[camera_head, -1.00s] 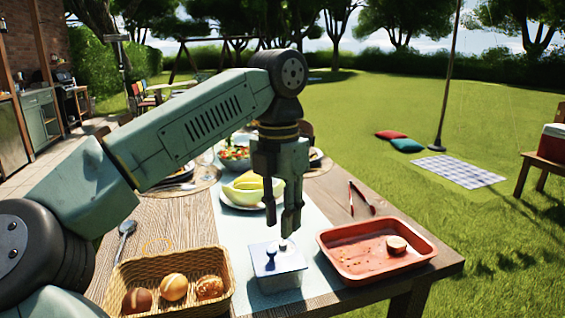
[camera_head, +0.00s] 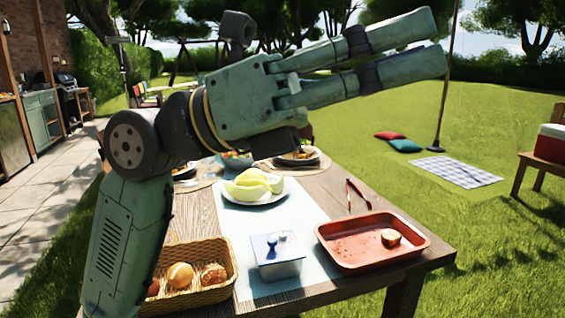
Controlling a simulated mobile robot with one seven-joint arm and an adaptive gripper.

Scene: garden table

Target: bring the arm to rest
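My gripper (camera_head: 440,42) is raised above the table and points to the right and slightly up, large and close to the camera. A narrow gap shows between its two fingers, and nothing is held between them. My arm rises from the lower left and bends at a joint at the left. The gripper is well clear of the wooden table (camera_head: 330,190) and touches nothing on it.
On the table are a lidded white-and-blue dish (camera_head: 278,262), a red tray (camera_head: 345,262) holding a small round piece (camera_head: 390,237), a bread basket (camera_head: 205,298), a plate of yellow-green fruit (camera_head: 252,188) and tongs (camera_head: 357,195). Open lawn lies right.

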